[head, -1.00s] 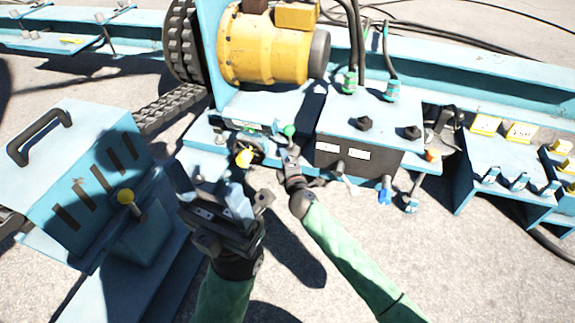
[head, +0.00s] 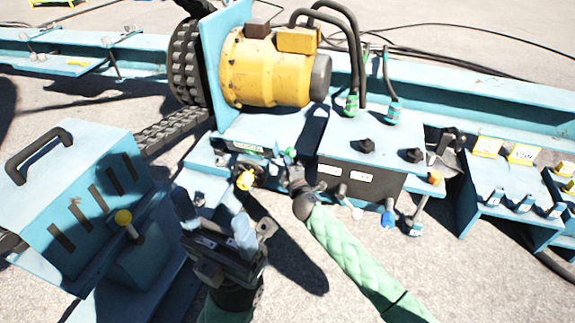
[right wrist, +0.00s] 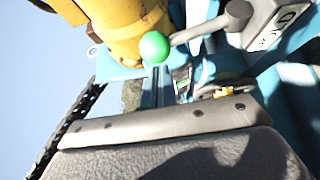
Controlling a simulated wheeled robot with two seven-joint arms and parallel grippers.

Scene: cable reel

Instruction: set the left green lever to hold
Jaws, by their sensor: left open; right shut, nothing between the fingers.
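A lever with a green ball knob (head: 291,152) stands at the front edge of the blue machine, below the yellow motor. In the right wrist view, the green knob (right wrist: 154,47) sits at the end of a grey rod, just beyond my gripper. My right gripper (head: 293,172) is shut and empty, close to the knob; I cannot tell whether it touches it. My left gripper (head: 215,213) is open and empty, in front of the machine, left of the right one. The lever's position marks are not readable; a white label (right wrist: 287,22) shows partly beside the rod.
A blue slotted box with a yellow-knobbed lever (head: 124,217) stands at left. A dark control box (head: 358,175) with several small levers is right of my right gripper. Open paving (head: 470,270) lies at front right.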

